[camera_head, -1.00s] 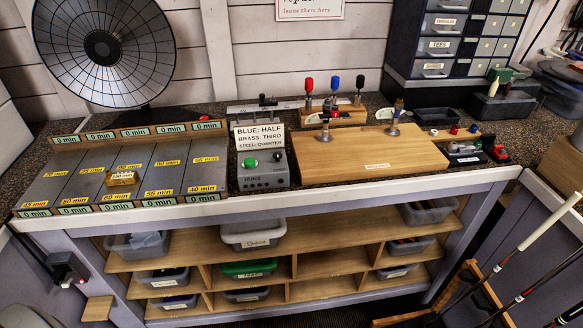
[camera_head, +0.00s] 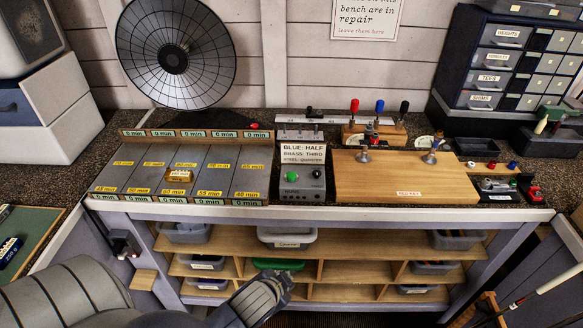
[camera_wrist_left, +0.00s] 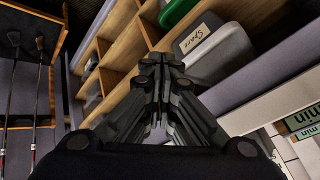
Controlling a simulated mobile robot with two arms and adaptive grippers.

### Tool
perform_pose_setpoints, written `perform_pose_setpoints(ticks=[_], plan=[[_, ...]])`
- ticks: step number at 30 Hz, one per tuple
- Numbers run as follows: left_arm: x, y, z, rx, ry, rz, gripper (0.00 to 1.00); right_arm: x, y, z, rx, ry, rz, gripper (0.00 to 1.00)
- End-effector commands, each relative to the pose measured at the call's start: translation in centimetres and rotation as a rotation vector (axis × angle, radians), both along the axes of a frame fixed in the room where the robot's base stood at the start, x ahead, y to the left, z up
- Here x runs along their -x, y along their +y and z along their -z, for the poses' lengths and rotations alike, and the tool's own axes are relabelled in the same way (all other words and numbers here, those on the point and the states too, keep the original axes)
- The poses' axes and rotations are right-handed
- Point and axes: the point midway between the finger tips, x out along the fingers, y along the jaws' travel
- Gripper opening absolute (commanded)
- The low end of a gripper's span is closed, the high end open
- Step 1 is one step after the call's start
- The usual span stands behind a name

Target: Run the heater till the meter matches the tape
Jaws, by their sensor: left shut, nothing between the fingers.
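A round dish heater (camera_head: 175,57) with a dark wire grille and black hub stands at the back left of the bench. In front of it lies a grey panel (camera_head: 225,170) with yellow minute labels and green "0 min" strips; a small brass block (camera_head: 179,175) rests on it. A grey control box (camera_head: 302,183) with a green knob (camera_head: 292,176) and a dark knob stands right of the panel. I cannot tell which thing is the meter. My left gripper (camera_head: 279,282) is shut and empty, below the bench edge before the shelves; it also shows in the left wrist view (camera_wrist_left: 162,62).
A card (camera_head: 303,143) reading "BLUE: HALF" stands behind the control box. A wooden board (camera_head: 405,178) with metal fittings lies to its right. Red, blue and black-handled tools (camera_head: 378,112) stand behind. Shelves with bins (camera_head: 433,267) lie under the bench edge.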

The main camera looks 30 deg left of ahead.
Motion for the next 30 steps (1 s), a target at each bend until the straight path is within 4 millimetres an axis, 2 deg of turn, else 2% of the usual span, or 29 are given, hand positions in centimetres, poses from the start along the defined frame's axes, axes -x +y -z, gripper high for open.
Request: perform_pose_setpoints(ticks=[1, 9, 16, 20, 24, 27, 30], plan=[[-1.4, 0.6, -2.4, -0.043, -0.055, 0.024, 0.0, 0.0, -0.1, -0.6, 0.001, 0.0, 0.0, 0.29], [-8.5, 3.2, -13.5, -0.332, -0.362, 0.18, 0.0, -0.2, -0.1, -1.6, 0.0, -0.004, 0.0, 0.29], [-13.7, 3.2, -23.7, -0.665, -0.641, 0.363, 0.0, -0.4, 0.0, -2.1, 0.0, -0.007, -0.002, 0.29], [-15.9, 1.8, -29.5, -0.91, -0.802, 0.504, 0.0, -0.4, 0.0, -2.3, 0.0, -0.007, -0.003, 0.29], [-17.5, -1.0, -35.0, -1.242, -0.965, 0.704, 0.0, -0.4, 0.1, -2.5, -0.001, -0.008, -0.003, 0.29], [-18.1, -3.3, -37.2, -1.482, -1.047, 0.861, 0.0, -0.5, 0.1, -2.5, -0.001, -0.008, -0.004, 0.29], [-18.5, -5.3, -38.0, -1.719, -1.095, 1.033, 0.0, -0.5, 0.1, -2.6, -0.002, -0.008, -0.004, 0.29]])
